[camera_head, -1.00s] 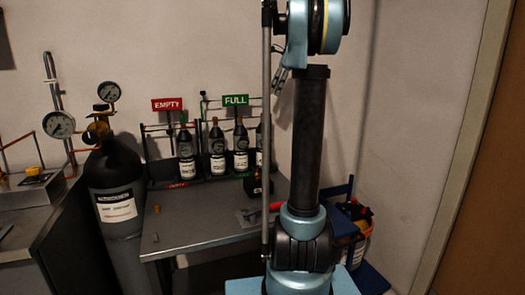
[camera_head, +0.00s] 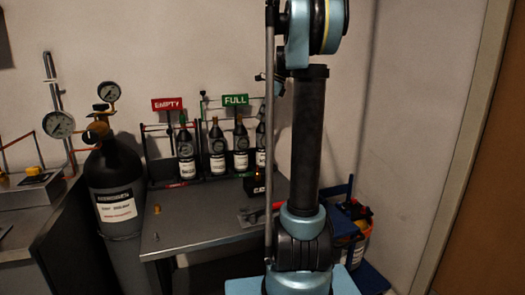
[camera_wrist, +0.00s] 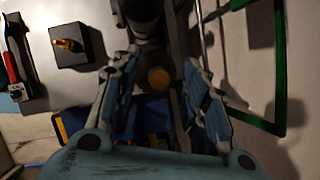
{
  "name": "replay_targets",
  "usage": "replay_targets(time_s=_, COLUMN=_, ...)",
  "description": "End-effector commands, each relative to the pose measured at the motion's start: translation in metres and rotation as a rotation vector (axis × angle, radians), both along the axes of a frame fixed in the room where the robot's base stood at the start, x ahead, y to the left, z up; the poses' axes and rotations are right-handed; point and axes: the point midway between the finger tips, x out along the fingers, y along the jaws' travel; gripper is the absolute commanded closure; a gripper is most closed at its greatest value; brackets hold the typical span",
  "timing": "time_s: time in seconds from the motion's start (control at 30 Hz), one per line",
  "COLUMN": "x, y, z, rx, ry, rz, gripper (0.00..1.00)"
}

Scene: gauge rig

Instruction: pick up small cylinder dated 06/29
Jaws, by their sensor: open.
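Several small dark cylinders with white labels stand in the rack in the head view: one on the left (camera_head: 185,150), two in the middle (camera_head: 217,150) (camera_head: 240,150), and one on the right (camera_head: 261,150) partly hidden by my arm. Their dates are too small to read. My gripper (camera_wrist: 157,65) is open in the wrist view. A dark cylinder-like body with a yellow-brown round part (camera_wrist: 158,77) shows between its fingers; I cannot tell how far off it is or whether it is touched. My arm hides most of the gripper in the head view.
Red EMPTY sign (camera_head: 168,104) and green FULL sign (camera_head: 235,99) stand over the rack on the grey table (camera_head: 200,225). A black box (camera_head: 254,184) sits near the arm. A large gas cylinder (camera_head: 115,185) stands left, a blue-framed bucket (camera_head: 355,225) right. The table's front is mostly clear.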

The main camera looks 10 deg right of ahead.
Motion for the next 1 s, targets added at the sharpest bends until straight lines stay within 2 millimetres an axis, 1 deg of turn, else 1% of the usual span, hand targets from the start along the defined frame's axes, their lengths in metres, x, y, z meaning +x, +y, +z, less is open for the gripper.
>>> replay_targets(time_s=0.1, x=0.0005, y=0.0027, z=-0.0067, rx=0.000, ry=0.000, rz=0.000, gripper=0.59)
replay_targets(time_s=0.33, x=0.0007, y=0.0030, z=-0.0079, rx=0.000, ry=-0.001, rz=-0.001, gripper=0.59)
replay_targets(time_s=0.37, x=0.0007, y=0.0030, z=-0.0078, rx=0.000, ry=-0.001, rz=-0.001, gripper=0.64)
replay_targets(time_s=0.4, x=0.0007, y=0.0030, z=-0.0078, rx=0.000, ry=-0.001, rz=-0.001, gripper=0.73)
replay_targets(time_s=0.47, x=0.0007, y=0.0030, z=-0.0077, rx=0.000, ry=-0.001, rz=-0.001, gripper=0.86)
replay_targets(time_s=0.5, x=0.0007, y=0.0030, z=-0.0077, rx=0.000, ry=-0.001, rz=-0.001, gripper=0.95)
replay_targets(time_s=0.53, x=0.0007, y=0.0029, z=-0.0077, rx=0.000, ry=-0.001, rz=0.000, gripper=1.00)
replay_targets(time_s=1.0, x=0.0007, y=0.0029, z=-0.0060, rx=0.000, ry=-0.001, rz=0.000, gripper=1.00)
